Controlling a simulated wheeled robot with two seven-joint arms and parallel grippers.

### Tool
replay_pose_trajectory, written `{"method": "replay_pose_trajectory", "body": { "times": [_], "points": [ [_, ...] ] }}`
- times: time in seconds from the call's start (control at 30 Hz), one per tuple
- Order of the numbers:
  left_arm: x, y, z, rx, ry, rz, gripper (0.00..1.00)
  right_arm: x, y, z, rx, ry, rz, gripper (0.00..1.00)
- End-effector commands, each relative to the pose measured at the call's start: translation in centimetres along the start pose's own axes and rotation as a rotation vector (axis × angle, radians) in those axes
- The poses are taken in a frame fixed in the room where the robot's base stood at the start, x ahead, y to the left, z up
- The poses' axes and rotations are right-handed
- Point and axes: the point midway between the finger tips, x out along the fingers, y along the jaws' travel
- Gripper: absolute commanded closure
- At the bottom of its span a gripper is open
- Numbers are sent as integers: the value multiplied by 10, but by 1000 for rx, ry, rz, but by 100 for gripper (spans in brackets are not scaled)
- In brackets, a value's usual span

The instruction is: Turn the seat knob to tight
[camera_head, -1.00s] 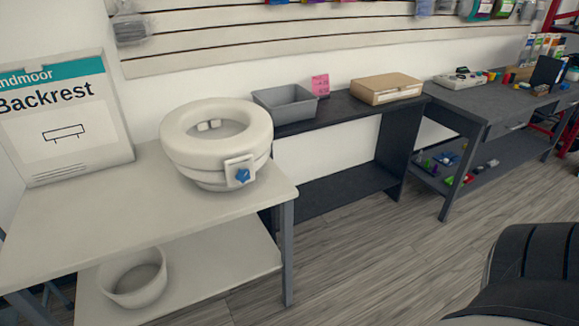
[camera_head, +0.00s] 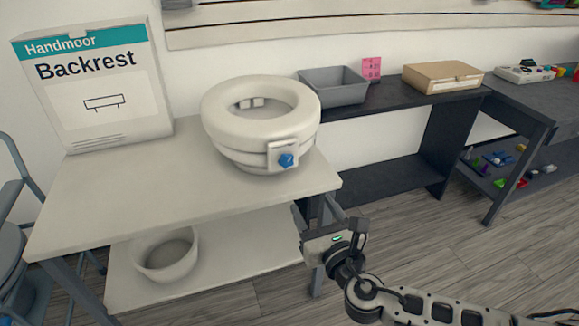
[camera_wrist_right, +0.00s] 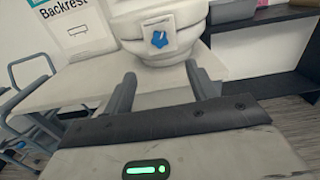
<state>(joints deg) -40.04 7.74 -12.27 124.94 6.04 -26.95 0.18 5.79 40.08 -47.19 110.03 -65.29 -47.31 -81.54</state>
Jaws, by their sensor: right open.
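The seat (camera_head: 262,115), a thick white ring on a rounded base, stands on the light table. Its blue knob (camera_head: 287,160) sits on a pale square plate (camera_head: 275,147) on the front right side. The blue knob (camera_wrist_right: 160,39) also shows in the right wrist view, with a small white mark at its top, above the gap between my fingers. My right gripper (camera_head: 314,217) is open and empty, below and to the right of the knob, by the table's front right corner. In the right wrist view the two fingers (camera_wrist_right: 162,85) are spread apart, clear of the knob. My left gripper is not seen.
A Backrest box (camera_head: 95,92) stands at the table's back left. A white bowl (camera_head: 140,262) is on the lower shelf. A grey bin (camera_head: 333,90), a pink card (camera_head: 371,68) and a cardboard box (camera_head: 442,78) stand on the dark bench. A chair (camera_head: 18,180) is at left.

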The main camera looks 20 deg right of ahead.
Motion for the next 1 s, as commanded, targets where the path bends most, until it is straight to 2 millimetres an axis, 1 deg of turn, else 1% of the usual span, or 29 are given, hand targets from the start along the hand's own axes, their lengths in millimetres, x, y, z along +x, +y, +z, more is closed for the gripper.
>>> {"method": "replay_pose_trajectory", "body": {
  "times": [0.17, 0.5, 0.6, 0.7, 0.8, 1.0],
  "points": [
    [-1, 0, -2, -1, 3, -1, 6, 27, 0, 3, -7, -7, -1, 43],
    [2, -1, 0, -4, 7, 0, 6, 101, 1, 2, -2, -5, -1, 43],
    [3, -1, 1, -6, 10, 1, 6, 120, 1, 1, -2, -4, -1, 43],
    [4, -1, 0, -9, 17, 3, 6, 136, 1, 0, -1, -3, 0, 43],
    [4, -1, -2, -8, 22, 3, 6, 146, 1, 0, -2, -2, 2, 43],
    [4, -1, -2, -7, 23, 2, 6, 155, 1, 1, 0, -1, 1, 43]
  ]
}}
